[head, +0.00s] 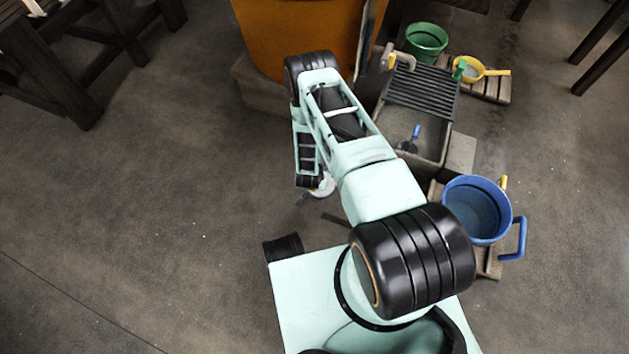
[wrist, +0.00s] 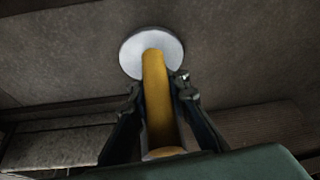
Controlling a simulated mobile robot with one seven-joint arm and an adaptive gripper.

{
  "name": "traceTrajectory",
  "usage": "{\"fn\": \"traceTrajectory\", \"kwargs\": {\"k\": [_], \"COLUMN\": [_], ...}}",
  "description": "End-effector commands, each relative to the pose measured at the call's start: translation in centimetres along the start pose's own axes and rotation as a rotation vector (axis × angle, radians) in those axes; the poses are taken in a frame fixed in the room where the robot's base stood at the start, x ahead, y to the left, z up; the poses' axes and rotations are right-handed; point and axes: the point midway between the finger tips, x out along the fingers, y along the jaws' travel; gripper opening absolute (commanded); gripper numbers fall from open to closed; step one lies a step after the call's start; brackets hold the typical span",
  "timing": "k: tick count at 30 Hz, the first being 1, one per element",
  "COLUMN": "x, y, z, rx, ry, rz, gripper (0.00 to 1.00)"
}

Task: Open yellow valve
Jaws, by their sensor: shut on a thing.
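My gripper (wrist: 160,92) is shut on a yellow rod (wrist: 155,105), with one dark finger on each side of it. A round white disc (wrist: 148,50) shows at the rod's far end. In the head view a small white round thing (head: 323,187) shows beside my gripper, which is mostly hidden by my arm. A small yellow part (head: 389,61), which may be the yellow valve, is on the pale tap (head: 404,62) above the grey sink (head: 429,136). My gripper is apart from it, nearer to my base.
A large orange vat (head: 300,35) stands behind my arm. A green bucket (head: 426,38), a yellow pan (head: 466,70) and a blue bucket (head: 478,212) stand around the sink. A green part (head: 459,69) is at the sink's right.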

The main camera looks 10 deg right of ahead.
Motion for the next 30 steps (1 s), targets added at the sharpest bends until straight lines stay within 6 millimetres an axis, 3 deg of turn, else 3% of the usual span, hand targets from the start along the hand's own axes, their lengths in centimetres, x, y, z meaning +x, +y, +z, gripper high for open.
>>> {"fn": "traceTrajectory", "kwargs": {"k": [1, 2, 3, 8, 20, 30], "x": [0.0, 0.0, 0.0, 0.0, -0.8, -6.2], "y": [0.1, 0.1, 0.1, 0.1, -0.1, -0.1], "z": [0.0, 0.0, 0.0, 0.0, -0.1, -0.1], "rx": [0.000, 0.000, 0.000, 0.000, -0.001, -0.002], "ry": [0.000, 0.000, 0.000, 0.000, 0.000, -0.001], "rz": [0.002, 0.002, 0.002, 0.001, 0.000, 0.000], "gripper": [0.00, 0.14, 0.19, 0.34, 0.34, 0.34]}}
